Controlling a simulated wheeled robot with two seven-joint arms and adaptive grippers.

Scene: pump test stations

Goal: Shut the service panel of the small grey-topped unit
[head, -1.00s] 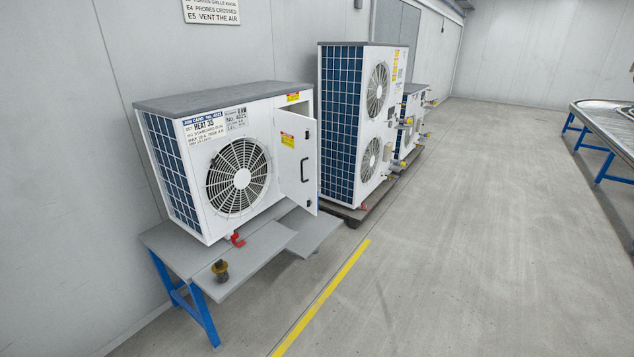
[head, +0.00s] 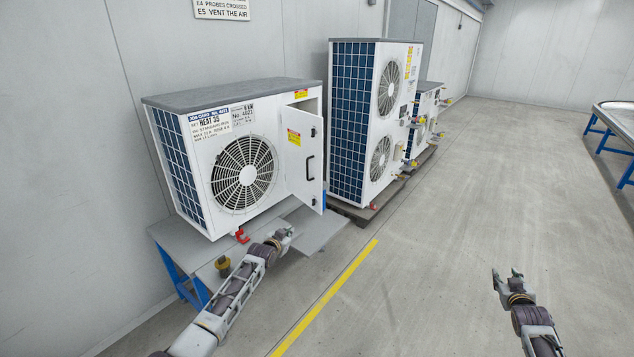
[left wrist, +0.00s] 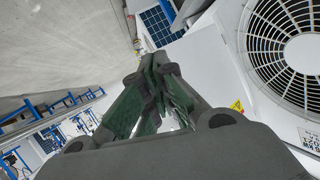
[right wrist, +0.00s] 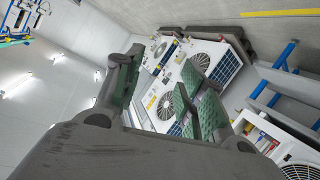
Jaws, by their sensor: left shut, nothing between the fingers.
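The small grey-topped unit (head: 240,170) stands on a low bench, with a round fan grille on its front. Its white service panel (head: 304,160) is swung open at the right end of the front, standing out from the opening, with a black handle on its face. My left gripper (head: 284,236) is low in front of the unit, below and left of the panel and apart from it. Its fingers are closed together and empty in the left wrist view (left wrist: 165,85). My right gripper (head: 507,274) is open and empty over the floor, far right.
The bench (head: 180,235) has a grey shelf (head: 315,228) jutting out below the panel. A yellow-brown fitting (head: 222,265) and a red valve (head: 241,236) are near the left arm. A tall two-fan unit (head: 375,120) stands close behind the panel.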

